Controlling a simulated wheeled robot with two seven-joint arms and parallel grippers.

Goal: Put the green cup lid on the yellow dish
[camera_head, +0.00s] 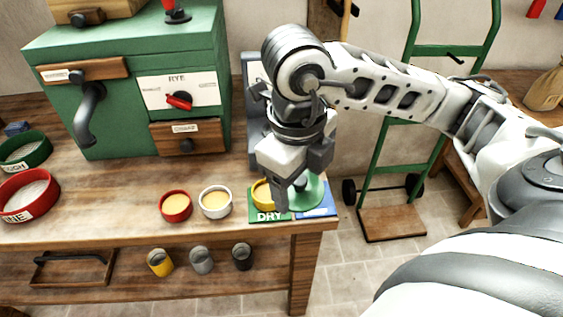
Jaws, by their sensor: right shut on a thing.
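The green cup lid (314,194) is a round, light green disc over the right part of the green and blue mat (257,216) at the table's right front corner. My right gripper (299,185) comes down from above and is shut on the lid near its dark knob. I cannot tell whether the lid touches the mat. The yellow dish (261,192) is just left of the lid, on the green part marked DRY, and my gripper hides much of it. My left gripper is not in view.
A white dish (215,202) and a red dish (176,206) with pale yellow contents stand left of the mat. A green mill (130,85) stands behind them. Larger red (29,195) and green (24,151) round containers are far left. A green hand truck (394,222) stands right of the table.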

